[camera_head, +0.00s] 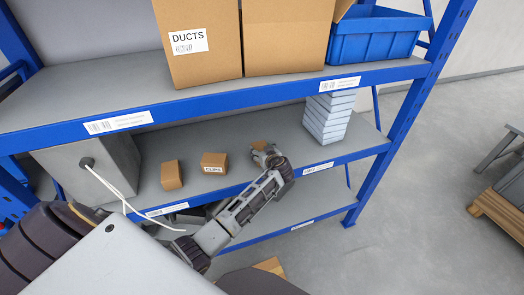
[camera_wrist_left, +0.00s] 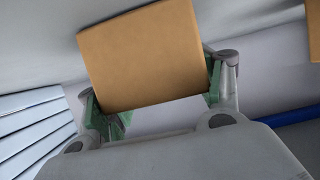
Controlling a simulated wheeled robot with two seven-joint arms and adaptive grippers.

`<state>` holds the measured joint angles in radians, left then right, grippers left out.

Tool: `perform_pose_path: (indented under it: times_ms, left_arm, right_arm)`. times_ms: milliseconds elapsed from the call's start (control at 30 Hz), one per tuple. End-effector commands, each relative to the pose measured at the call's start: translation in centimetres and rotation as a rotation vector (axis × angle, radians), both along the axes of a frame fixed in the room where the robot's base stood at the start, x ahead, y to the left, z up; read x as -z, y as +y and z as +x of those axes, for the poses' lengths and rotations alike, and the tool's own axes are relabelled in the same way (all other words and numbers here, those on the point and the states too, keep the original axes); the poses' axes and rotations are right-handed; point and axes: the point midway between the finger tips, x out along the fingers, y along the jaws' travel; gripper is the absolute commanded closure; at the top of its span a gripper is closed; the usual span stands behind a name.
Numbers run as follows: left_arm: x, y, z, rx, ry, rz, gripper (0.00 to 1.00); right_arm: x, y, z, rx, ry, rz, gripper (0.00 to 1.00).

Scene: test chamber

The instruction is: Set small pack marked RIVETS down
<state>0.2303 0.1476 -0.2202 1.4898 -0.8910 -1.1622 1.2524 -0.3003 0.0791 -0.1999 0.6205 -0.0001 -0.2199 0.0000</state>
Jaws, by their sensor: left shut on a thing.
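A small brown pack (camera_wrist_left: 143,55) fills the middle of the left wrist view, held between the two green finger pads of my left gripper (camera_wrist_left: 152,95). No marking shows on its visible face, so I cannot read RIVETS. In the head view the left gripper (camera_head: 267,155) is at the middle shelf (camera_head: 225,143), and only a bit of the held pack (camera_head: 257,145) shows behind it. I cannot tell whether the pack touches the shelf. My right gripper is not in view.
Left of the gripper on the middle shelf stand a small pack marked CLIPS (camera_head: 214,161) and a plain-looking small pack (camera_head: 171,175). A pale stack of flat boxes (camera_head: 327,118) stands to the right. A grey box with a white cable (camera_head: 95,165) is far left. The upper shelf (camera_head: 210,95) overhangs.

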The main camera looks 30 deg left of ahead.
Motion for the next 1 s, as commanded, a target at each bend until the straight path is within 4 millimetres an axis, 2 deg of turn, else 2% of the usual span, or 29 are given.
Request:
perform_pose_path:
  times_ms: [233, 267, 467, 1000]
  left_arm:
    - [0.16, 0.00, 0.04, 0.001, -0.002, 0.001, 0.67]
    - [0.27, -0.01, -0.01, 0.000, 0.000, 0.000, 0.33]
    - [0.17, 0.00, 0.00, 0.000, 0.000, 0.000, 0.07]
    - [-0.05, 0.01, 0.00, 0.000, 0.000, 0.000, 0.07]
  right_arm:
    - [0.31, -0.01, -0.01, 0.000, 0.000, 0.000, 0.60]
    - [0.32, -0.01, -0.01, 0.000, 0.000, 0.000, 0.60]
    - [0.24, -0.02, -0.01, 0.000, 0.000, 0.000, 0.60]
    - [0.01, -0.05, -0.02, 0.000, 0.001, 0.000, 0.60]
